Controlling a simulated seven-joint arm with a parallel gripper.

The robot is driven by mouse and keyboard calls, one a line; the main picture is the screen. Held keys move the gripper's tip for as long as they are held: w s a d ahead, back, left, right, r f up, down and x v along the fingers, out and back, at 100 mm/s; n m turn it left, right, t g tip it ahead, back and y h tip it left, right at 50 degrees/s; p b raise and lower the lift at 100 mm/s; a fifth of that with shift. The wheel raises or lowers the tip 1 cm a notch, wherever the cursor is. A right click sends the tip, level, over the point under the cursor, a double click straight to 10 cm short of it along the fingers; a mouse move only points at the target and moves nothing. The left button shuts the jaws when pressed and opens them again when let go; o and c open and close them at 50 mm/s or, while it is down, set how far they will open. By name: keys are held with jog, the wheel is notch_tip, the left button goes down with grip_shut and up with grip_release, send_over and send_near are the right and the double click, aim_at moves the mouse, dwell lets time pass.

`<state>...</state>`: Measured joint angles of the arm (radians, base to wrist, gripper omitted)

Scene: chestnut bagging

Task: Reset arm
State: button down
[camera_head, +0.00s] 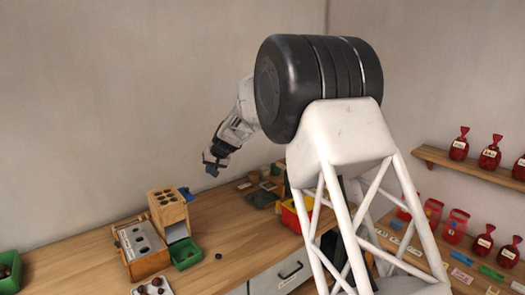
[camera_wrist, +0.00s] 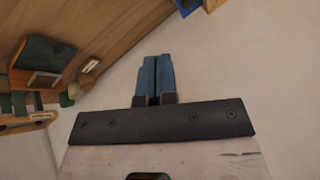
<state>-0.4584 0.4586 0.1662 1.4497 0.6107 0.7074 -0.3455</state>
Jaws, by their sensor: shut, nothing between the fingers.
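My gripper (camera_head: 211,164) hangs in the air above the wooden workbench (camera_head: 236,236), to the upper right of a wooden block with holes, in the head view. In the wrist view my gripper (camera_wrist: 155,62) shows its two blue fingers pressed together with nothing between them. The fingers point toward the plain wall, and they touch no object. My arm is raised, and part of it is hidden behind its large dark joint in the head view.
On the bench stand the wooden block with holes (camera_head: 167,207), a grey-topped box (camera_head: 141,243), a green bin (camera_head: 185,253), and a red and yellow bin (camera_head: 298,215). A dark chestnut (camera_head: 218,256) lies loose. Red bags (camera_head: 459,146) line a shelf (camera_head: 470,167) at the right.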

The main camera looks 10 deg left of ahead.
jog(key=s+d+r+m+h, duration=0.1)
jog(key=s+d+r, duration=0.4)
jog(key=s+d, duration=0.4)
jog(key=s+d+r+h, duration=0.1)
jog(key=s+d+r, duration=0.3)
jog(key=s+d, duration=0.55)
jog(key=s+d+r+m+h, duration=0.1)
jog(key=s+d+r, duration=0.4)
jog(key=d, duration=0.8)
jog(key=s+d+f+m+h, duration=0.1)
jog(key=s+d, duration=0.5)
jog(key=s, duration=0.6)
jog(key=s+d+f+m+h, duration=0.1)
jog(key=s+d+f, duration=0.2)
jog(key=s+d, duration=0.4)
jog(key=s+d+f+h, duration=0.1)
jog(key=s+d, duration=0.6)
jog(key=s, duration=1)
jog(key=shift+s+d+f+m+h, duration=0.2)
jog(key=shift+f+m+h, duration=0.15)
jog(key=shift+f, duration=0.5)
